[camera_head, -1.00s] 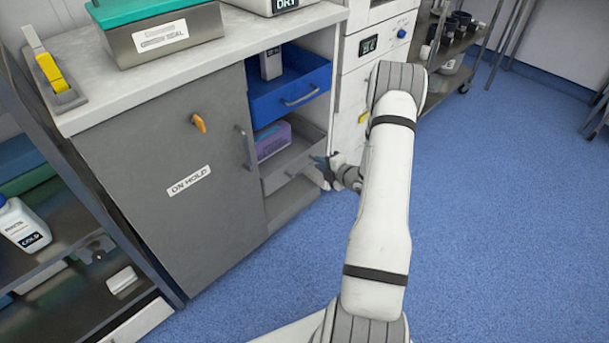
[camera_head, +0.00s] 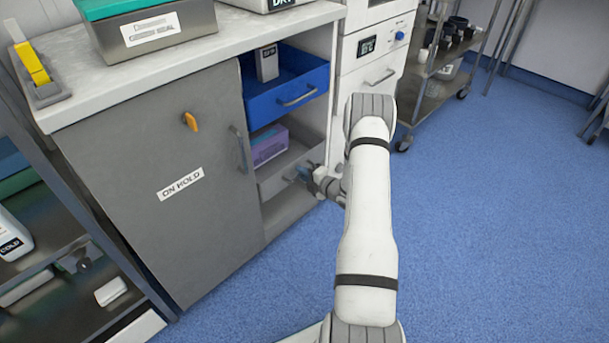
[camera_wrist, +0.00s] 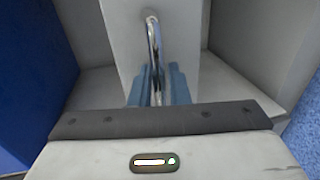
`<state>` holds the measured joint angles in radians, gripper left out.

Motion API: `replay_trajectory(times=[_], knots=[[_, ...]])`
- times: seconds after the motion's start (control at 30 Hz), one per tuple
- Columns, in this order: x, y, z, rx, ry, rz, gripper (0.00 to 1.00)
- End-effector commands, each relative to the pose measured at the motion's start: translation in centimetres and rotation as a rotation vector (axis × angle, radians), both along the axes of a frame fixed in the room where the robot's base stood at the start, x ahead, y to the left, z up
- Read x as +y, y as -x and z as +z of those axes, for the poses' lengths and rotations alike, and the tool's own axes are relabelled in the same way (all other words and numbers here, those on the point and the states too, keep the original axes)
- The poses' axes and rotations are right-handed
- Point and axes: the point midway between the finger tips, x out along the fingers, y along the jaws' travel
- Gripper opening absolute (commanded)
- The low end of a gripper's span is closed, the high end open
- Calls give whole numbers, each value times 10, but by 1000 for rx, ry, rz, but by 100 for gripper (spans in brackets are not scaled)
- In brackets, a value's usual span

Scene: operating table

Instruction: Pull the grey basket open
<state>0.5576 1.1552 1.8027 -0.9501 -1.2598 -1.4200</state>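The grey basket (camera_head: 272,184) sits in the lower bay of the cabinet, under a blue basket, with a purple box (camera_head: 268,148) inside it. Its front and metal handle also show in the wrist view, where the handle (camera_wrist: 153,42) runs down between my fingers. My gripper (camera_head: 304,174) is at the basket's front. In the wrist view its blue fingers (camera_wrist: 158,88) stand on either side of the handle with a small gap between them, so they look open around it. The handle's far part is partly hidden by the fingers in the head view.
The blue basket (camera_head: 290,84) above holds a grey box. A grey door (camera_head: 160,185) labelled ON HOLD stands left of the bay. A white drawer unit (camera_head: 372,78) and a metal trolley (camera_head: 434,88) are to the right. The blue floor in front is clear.

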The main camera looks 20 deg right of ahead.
Motion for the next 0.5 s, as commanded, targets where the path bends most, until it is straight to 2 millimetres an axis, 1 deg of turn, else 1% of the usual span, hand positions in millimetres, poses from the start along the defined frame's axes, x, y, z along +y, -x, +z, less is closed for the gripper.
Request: replay_trajectory(times=[0.17,0.3,0.37,0.5], knots=[[0,0,0,0,-1,-1,16],[-1,0,0,1,0,-1,4],[-1,0,0,1,0,-1,0],[-1,1,0,1,0,-2,0]])
